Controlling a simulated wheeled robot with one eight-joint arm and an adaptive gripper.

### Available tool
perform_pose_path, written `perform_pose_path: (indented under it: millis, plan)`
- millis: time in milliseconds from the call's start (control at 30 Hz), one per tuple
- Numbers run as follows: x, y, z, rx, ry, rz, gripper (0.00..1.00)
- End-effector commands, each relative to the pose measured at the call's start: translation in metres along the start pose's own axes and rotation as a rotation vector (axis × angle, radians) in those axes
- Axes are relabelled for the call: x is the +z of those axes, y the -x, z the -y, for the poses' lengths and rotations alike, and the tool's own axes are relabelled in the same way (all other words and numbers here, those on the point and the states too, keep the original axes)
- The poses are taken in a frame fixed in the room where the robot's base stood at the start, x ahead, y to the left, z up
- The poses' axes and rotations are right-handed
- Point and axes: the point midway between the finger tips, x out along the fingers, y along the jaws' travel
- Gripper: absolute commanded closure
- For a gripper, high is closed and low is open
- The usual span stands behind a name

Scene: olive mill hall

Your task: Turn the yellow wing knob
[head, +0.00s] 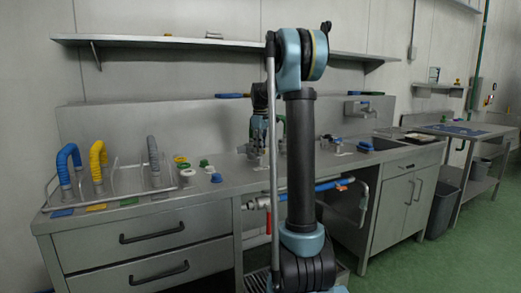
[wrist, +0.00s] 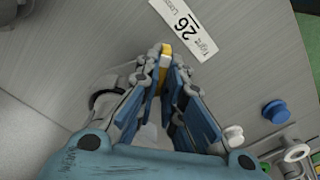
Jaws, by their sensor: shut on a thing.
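The yellow wing knob (wrist: 165,58) shows in the wrist view as a narrow yellow strip with a pale lower part, between the tips of my gripper (wrist: 166,72). The blue-padded fingers are closed on it from both sides and hide much of it. In the head view my gripper (head: 258,138) points down at the steel counter, partly behind my arm. I cannot make out the knob there.
The steel counter (head: 118,222) carries a wire rack with blue (head: 68,160), yellow (head: 97,158) and grey hoses at left. Several small coloured caps lie near it. A blue knob (wrist: 276,111) and a white knob (wrist: 233,134) stand right of my gripper. A wall shelf (head: 160,41) hangs above.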

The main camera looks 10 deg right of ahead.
Motion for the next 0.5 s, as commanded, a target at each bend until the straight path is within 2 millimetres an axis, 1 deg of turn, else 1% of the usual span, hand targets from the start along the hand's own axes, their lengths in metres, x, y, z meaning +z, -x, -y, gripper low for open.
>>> perform_pose_path:
  millis: [33,500]
  plan:
    - [0.0007,-0.0004,-0.0026,0.005,0.040,0.000,1.00]
    - [0.0021,-0.0004,-0.0045,0.007,0.483,0.003,1.00]
